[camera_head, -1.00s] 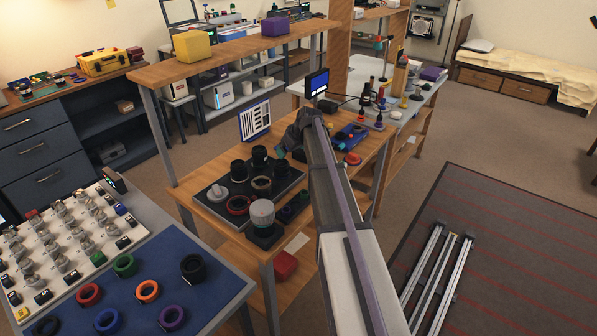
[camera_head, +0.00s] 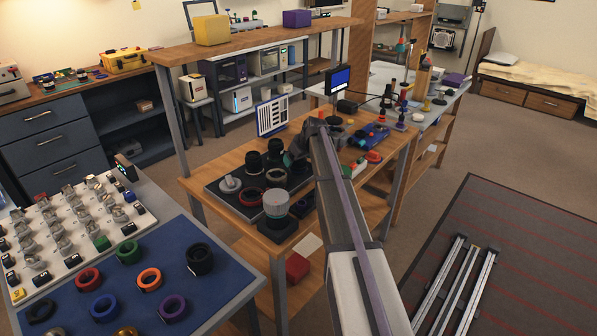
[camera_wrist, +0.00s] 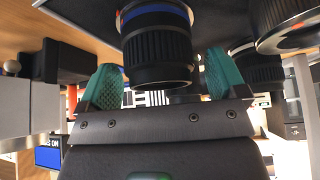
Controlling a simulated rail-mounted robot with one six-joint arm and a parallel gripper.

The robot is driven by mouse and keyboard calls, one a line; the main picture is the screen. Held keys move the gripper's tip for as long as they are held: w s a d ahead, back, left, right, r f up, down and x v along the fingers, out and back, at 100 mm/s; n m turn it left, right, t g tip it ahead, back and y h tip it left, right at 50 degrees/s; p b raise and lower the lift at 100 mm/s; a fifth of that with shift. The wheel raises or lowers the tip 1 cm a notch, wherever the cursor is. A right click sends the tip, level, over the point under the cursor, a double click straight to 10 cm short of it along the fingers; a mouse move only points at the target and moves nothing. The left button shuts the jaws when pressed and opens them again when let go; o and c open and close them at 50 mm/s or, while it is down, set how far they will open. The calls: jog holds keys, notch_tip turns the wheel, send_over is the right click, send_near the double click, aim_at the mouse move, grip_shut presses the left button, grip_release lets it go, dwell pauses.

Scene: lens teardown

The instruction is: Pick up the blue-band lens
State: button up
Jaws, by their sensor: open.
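The blue-band lens (camera_wrist: 157,48) is a black ribbed barrel with a blue ring, large in the wrist view. It is between the two teal fingers of my gripper (camera_wrist: 160,80). The gripper is open, one finger on each side, with a visible gap on the left; contact on the right is hard to tell. In the head view my gripper (camera_head: 293,157) is over the right back part of the dark lens tray (camera_head: 226,196). There the arm hides part of the tray, and I cannot make out the blue band.
Other black lenses (camera_head: 254,163) stand close by on the tray, and one (camera_wrist: 285,22) is just right of the gripper in the wrist view. A grey-topped cylinder (camera_head: 276,204) stands at the tray's front. A small monitor (camera_head: 339,80) and a striped panel (camera_head: 271,117) stand behind.

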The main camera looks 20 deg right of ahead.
jog(key=shift+r, duration=0.15)
jog(key=c, duration=1.2)
notch_tip(320, 180, up, 10)
jog(key=p, duration=1)
jog(key=shift+r, duration=0.2)
jog(key=shift+f, duration=0.1)
